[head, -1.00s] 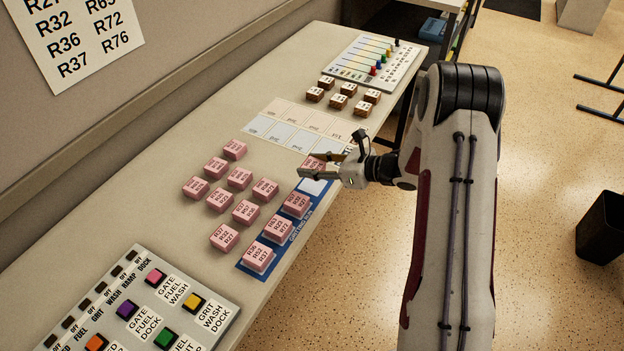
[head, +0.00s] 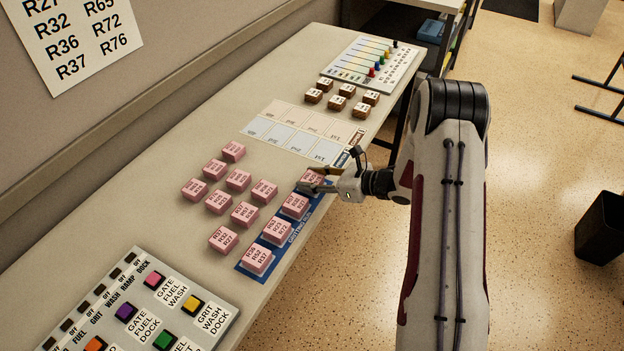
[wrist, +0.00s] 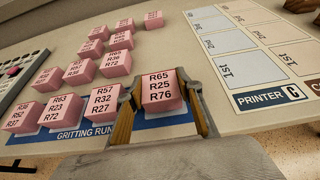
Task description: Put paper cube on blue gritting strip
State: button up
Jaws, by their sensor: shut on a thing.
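My gripper (head: 318,187) is at the far end of the blue gritting strip (head: 288,239), shut on a pink paper cube (head: 312,179). In the wrist view this cube (wrist: 158,88) reads R65, R25, R76 and sits between the two fingers (wrist: 160,115). It is over or on the strip's end; I cannot tell whether its base touches. Three other pink cubes stand in a row on the strip: the nearest one (head: 257,261), a middle one (head: 277,231) and one (head: 295,206) beside the held cube. The strip (wrist: 70,139) also shows in the wrist view.
Several pink cubes (head: 219,202) stand on the desk left of the strip. A printed sheet of pale squares (head: 287,139) lies beyond it, then small brown blocks (head: 347,89). A button panel (head: 150,310) is at the near end. The desk edge is close on the right.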

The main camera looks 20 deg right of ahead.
jog(key=shift+f, duration=0.3)
jog(key=o, duration=1.1)
jog(key=shift+r, duration=0.15)
jog(key=v, duration=1.2)
